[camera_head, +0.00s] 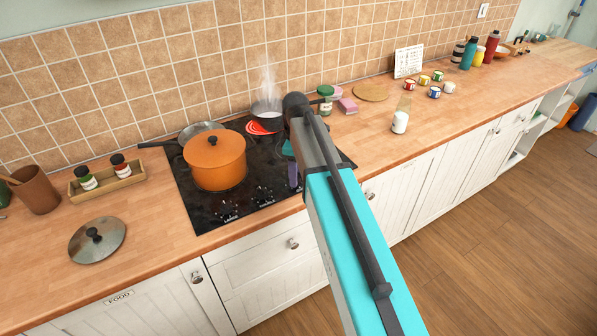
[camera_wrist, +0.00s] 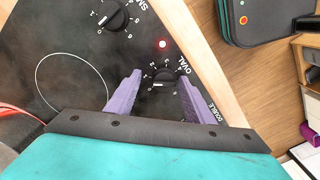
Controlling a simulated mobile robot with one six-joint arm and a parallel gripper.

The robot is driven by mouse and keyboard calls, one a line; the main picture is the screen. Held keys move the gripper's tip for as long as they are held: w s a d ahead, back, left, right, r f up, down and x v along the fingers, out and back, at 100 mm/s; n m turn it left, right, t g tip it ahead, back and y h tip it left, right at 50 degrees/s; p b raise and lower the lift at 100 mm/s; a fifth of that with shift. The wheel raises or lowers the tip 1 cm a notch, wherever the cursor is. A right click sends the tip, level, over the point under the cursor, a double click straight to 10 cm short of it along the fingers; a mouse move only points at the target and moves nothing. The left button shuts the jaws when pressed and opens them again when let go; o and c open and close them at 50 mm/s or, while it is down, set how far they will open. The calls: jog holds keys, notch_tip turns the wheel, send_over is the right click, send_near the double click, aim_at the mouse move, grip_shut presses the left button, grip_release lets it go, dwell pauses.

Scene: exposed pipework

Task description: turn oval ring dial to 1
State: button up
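In the wrist view the OVAL dial (camera_wrist: 164,77) is a round black knob on the black cooktop, with small white numbers around it. A short white mark shows on its lower side in the picture; I cannot tell exactly which number it meets. My gripper (camera_wrist: 159,77) is open, its two purple fingers on either side of this dial, apparently not closed on it. In the head view my gripper (camera_head: 292,168) is over the right part of the cooktop (camera_head: 203,218), mostly hidden behind my arm, and the dial under it cannot be seen.
A red light (camera_wrist: 162,44) is lit beside the dial. Another dial (camera_wrist: 115,15) is nearby. An orange pot (camera_head: 215,160) stands on the cooktop's left; a steaming pan (camera_head: 267,112) is at the back by a glowing red ring (camera_head: 257,128). A lid (camera_head: 97,240) lies on the counter.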

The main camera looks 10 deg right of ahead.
jog(key=shift+s+a, duration=0.1)
jog(key=shift+a, duration=0.05)
jog(key=shift+r, duration=0.4)
notch_tip(320, 180, up, 13)
jog(key=b, duration=0.3)
dwell(0.5)
dwell(0.4)
